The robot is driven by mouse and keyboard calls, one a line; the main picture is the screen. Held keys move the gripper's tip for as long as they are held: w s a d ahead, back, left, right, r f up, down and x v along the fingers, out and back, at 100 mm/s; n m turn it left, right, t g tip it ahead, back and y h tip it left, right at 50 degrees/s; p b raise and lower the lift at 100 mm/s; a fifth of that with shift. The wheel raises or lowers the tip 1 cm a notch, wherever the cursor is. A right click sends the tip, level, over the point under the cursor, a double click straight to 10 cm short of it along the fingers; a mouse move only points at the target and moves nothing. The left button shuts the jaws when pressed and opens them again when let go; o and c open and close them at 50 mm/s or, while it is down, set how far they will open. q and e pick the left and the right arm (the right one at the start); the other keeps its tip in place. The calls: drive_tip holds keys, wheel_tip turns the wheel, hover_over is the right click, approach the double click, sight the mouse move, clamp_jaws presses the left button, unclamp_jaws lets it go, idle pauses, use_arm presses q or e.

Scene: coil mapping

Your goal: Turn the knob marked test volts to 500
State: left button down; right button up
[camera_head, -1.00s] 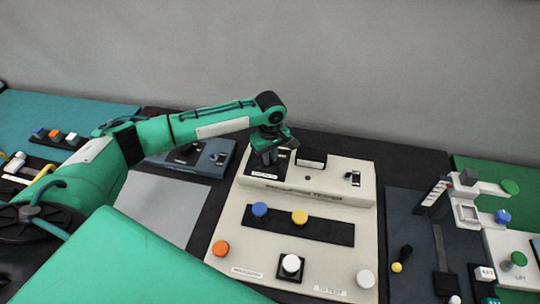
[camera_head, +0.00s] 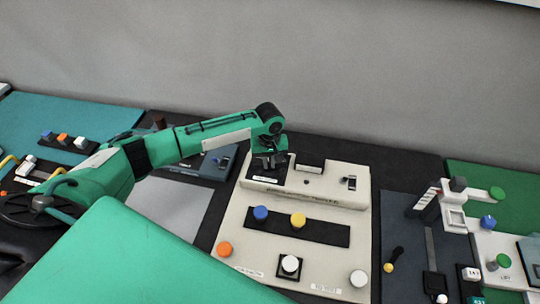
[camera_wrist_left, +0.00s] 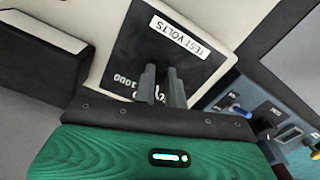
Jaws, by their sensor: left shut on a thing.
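The test volts knob sits on a black plate on the raised back part of the beige test unit (camera_head: 235,222). The plate (camera_wrist_left: 118,62) shows in the left wrist view with its white TEST VOLTS label (camera_wrist_left: 179,38) and a printed 1000, both upside down. My left gripper (camera_head: 268,163) is over this plate at the unit's back left. Its two dark fingers (camera_wrist_left: 162,86) are close together, pointing at the plate, shut on the knob. The knob itself is hidden by the fingers, so its setting cannot be read. My right gripper is not in view.
The unit's front carries blue (camera_head: 261,213), yellow (camera_head: 298,220), orange (camera_head: 225,249) and white (camera_head: 290,264) round parts. Other panels stand on both sides. A grey wall is behind.

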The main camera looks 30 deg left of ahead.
use_arm(q)
drive_tip(key=shift+s+a+m+p, duration=0.1)
drive_tip(key=shift+a+m+p, duration=0.1)
drive_tip(key=shift+m+p, duration=1.35)
drive_tip(key=shift+m+b, duration=0.3)
drive_tip(key=shift+m, duration=0.25)
drive_tip(key=c, duration=1.5)
unclamp_jaws()
drive_tip(key=shift+o, duration=0.2)
wheel_tip(320, 180, up, 14)
drive_tip(key=b, duration=0.3)
drive_tip(key=shift+b, duration=0.3)
drive_tip(key=shift+f, duration=0.15)
